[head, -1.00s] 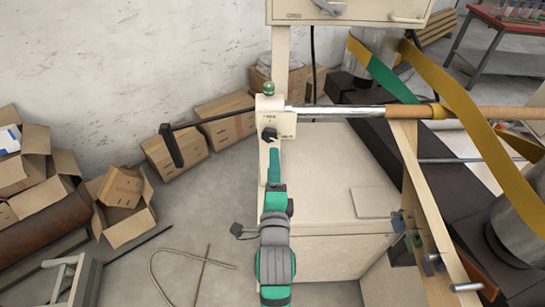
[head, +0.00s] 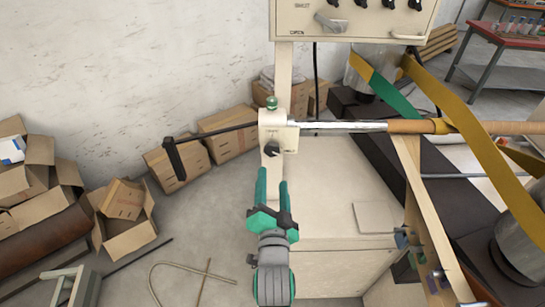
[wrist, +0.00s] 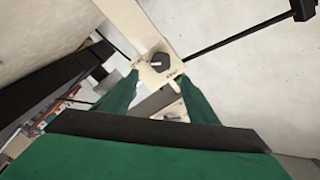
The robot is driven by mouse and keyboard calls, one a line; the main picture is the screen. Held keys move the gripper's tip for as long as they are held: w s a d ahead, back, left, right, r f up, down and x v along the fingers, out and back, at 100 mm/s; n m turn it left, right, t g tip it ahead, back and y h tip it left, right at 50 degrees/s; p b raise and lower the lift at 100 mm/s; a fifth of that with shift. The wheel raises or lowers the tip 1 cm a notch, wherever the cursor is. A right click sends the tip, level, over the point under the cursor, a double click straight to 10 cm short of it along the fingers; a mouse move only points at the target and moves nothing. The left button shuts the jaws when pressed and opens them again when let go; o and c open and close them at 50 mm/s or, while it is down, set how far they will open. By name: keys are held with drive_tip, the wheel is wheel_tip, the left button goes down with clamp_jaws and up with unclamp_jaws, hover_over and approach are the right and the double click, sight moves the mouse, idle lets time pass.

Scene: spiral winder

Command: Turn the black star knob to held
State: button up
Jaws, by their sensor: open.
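The black star knob (head: 271,149) sits on the cream housing (head: 291,139) at the near end of the shaft. A pale pointer mark shows on its face in the wrist view (wrist: 159,63). Small lettering beside the knob is too small to read. My gripper (head: 272,180) is open and empty, with its green fingers just below the knob in the head view. In the wrist view my fingertips (wrist: 155,80) are spread to either side below the knob, apparently not touching it.
A black crank arm (head: 215,133) reaches left from the housing. A green-topped knob (head: 271,102) stands above it. A control box (head: 350,15) hangs overhead. A cream cabinet (head: 330,190) is at right. Cardboard boxes (head: 125,212) stand at left; floor between is mostly clear.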

sight(272, 152)
drive_tip(key=w+n, duration=0.1)
drive_tip(key=w, duration=0.4)
drive_tip(key=w+n, duration=0.2)
drive_tip(key=w, duration=0.3)
drive_tip(key=shift+w+a, duration=0.1)
drive_tip(key=shift+w, duration=0.25)
drive_tip(key=shift+c, duration=0.6)
drive_tip(key=c, duration=1)
